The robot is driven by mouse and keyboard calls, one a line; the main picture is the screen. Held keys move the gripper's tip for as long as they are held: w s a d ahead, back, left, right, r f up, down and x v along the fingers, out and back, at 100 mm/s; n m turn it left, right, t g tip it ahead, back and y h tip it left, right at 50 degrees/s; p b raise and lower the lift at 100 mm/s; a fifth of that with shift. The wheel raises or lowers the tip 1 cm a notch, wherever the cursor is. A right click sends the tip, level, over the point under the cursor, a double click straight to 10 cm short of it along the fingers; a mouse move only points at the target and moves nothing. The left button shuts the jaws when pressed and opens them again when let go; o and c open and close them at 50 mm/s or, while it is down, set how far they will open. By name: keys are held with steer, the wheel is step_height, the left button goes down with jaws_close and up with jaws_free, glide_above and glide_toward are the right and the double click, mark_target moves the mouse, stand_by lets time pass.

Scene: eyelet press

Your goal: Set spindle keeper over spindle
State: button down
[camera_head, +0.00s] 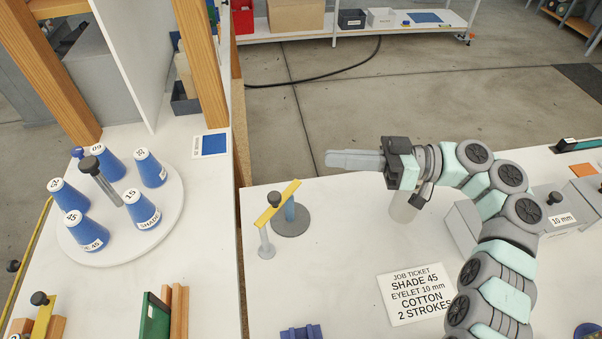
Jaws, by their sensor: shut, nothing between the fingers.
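A yellow bar with a dark knob (281,199), which looks like the spindle keeper, sits left of centre on the right-hand table. Its near end is at the top of a thin grey post (265,243). I cannot tell whether the bar touches the blue piece. My gripper (328,159) is shut and empty, pointing left. In the picture it is above and right of the bar, apart from it.
A round white turntable (170,205) on the left table carries several blue cones around a knobbed grey post (102,181). A job ticket (416,293) lies below my arm. A grey cylinder (403,208) stands below my gripper. Grey blocks (465,226) stand right.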

steer(key=d+r+m+t+h+p, duration=0.1)
steer(key=d+r+m+t+p, duration=0.25)
steer(key=m+p, duration=0.45)
steer(key=m+t+h+p, duration=0.2)
steer(key=m+h+p, duration=0.5)
steer(key=m+p, duration=0.95)
glide_toward(287, 199)
steer(key=w+a+f+n+p, duration=0.3)
steer(key=a+p, duration=0.1)
steer(key=p, duration=0.1)
steer(key=shift+a+f+p, duration=0.25)
steer(key=shift+a+p, duration=0.05)
steer(key=shift+a, duration=0.05)
steer(key=shift+w, duration=0.1)
steer(key=shift+w+a+f, duration=0.1)
steer(key=shift+w+a, duration=0.3)
steer(key=shift+s, duration=0.15)
